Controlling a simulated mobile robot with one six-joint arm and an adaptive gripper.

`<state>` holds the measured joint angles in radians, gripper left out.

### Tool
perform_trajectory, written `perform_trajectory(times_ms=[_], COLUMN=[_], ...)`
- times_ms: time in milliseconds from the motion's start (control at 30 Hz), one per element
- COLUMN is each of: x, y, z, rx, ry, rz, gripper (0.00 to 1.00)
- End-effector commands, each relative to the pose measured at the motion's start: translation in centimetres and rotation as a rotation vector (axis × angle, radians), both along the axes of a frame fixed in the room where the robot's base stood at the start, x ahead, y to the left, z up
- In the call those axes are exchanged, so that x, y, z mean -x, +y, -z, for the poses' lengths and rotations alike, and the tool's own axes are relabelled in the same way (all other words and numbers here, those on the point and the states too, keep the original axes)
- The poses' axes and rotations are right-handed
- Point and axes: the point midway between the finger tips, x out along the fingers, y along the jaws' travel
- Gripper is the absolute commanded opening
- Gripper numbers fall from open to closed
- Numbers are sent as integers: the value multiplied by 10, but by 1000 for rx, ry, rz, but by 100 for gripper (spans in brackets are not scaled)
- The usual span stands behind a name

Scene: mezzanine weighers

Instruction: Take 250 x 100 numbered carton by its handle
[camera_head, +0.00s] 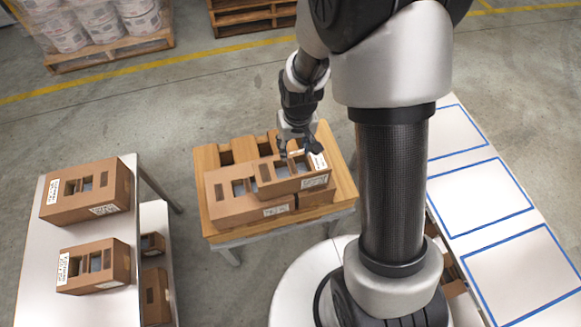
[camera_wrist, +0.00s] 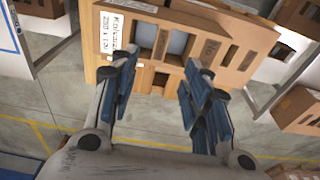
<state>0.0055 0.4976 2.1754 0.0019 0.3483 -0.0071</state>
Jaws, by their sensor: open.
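A brown carton (camera_head: 292,187) with dark openings in its top lies on top of other cartons on the wooden table. In the wrist view the same carton (camera_wrist: 228,52) fills the upper middle. Its white label (camera_wrist: 121,32) seems to read 250 x 100, partly covered by a finger. A narrow bar, its handle (camera_wrist: 161,44), stands between two openings. My gripper (camera_head: 298,151) is just above this carton in the head view. In the wrist view my gripper (camera_wrist: 160,62) is open, its fingers spread to either side of the handle bar. I cannot tell whether they touch the carton.
A lower carton (camera_head: 233,207) sits beside and under it on the wooden table (camera_head: 205,160). A white shelf table (camera_head: 40,215) at left holds two more cartons (camera_head: 85,192). A white table with blue outlined areas (camera_head: 475,195) is clear at right. Pallets stand at the back.

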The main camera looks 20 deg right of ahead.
Motion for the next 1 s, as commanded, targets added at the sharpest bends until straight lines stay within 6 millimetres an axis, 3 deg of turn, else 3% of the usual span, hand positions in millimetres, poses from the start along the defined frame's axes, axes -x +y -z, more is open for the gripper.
perform_trajectory(times_ms=[33,300,667,900,1000], x=[-1,-7,-11,-14,-15], y=[0,0,1,2,2], z=[16,69,93,130,136], rx=[0,0,0,1,1], ry=[4,2,0,1,0], rz=[0,0,0,0,1], gripper=[43,43,43,43,43])
